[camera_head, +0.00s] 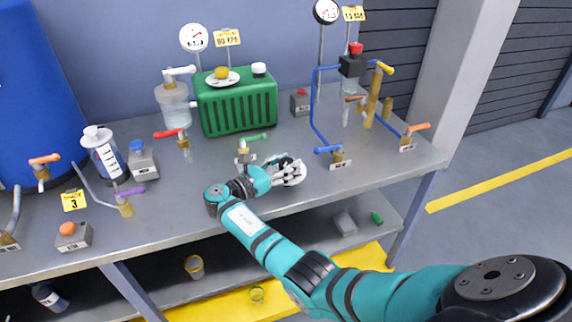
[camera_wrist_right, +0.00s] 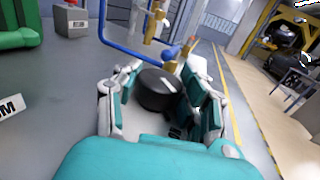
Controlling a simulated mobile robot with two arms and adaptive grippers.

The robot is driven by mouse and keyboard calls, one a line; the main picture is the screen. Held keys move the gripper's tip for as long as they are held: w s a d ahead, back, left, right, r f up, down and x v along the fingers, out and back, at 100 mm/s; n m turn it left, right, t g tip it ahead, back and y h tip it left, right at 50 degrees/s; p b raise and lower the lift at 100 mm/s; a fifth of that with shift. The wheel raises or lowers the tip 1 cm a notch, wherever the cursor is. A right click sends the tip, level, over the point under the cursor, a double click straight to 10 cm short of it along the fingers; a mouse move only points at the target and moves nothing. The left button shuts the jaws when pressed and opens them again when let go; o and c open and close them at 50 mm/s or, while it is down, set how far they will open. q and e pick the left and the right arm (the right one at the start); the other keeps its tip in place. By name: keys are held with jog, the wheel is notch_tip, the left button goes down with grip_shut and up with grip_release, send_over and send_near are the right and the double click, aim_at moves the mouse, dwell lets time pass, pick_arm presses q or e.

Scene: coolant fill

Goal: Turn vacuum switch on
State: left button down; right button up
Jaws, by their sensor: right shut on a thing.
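Small grey switch boxes stand on the bench, and I cannot read their labels well enough to tell which is the vacuum switch. One with a red button (camera_head: 300,102) is right of the green radiator, and this red-button box (camera_wrist_right: 70,18) is also at the upper left of the right wrist view. One with an orange button (camera_head: 72,236) is at the front left, and one with a blue button (camera_head: 142,160) is behind it. My right gripper (camera_head: 292,172) is over the bench front, apart from the boxes, its fingers shut around a black round cap-like thing (camera_wrist_right: 158,88). My left gripper is not in view.
The green radiator (camera_head: 236,103) stands at the back middle. Valves with red (camera_head: 170,134), green (camera_head: 252,137) and blue (camera_head: 328,150) handles rise near my right gripper. A blue pipe frame (camera_head: 314,100) stands to the right. Some bare bench (camera_head: 375,175) lies at the front right.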

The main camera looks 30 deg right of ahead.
jog(key=shift+r, duration=0.1)
jog(key=o, duration=1.2)
jog(key=shift+a, duration=0.1)
jog(key=a, duration=0.4)
jog(key=s+a, duration=0.1)
jog(key=a, duration=0.6)
jog(key=shift+s+a, duration=0.2)
jog(key=shift+a, duration=0.2)
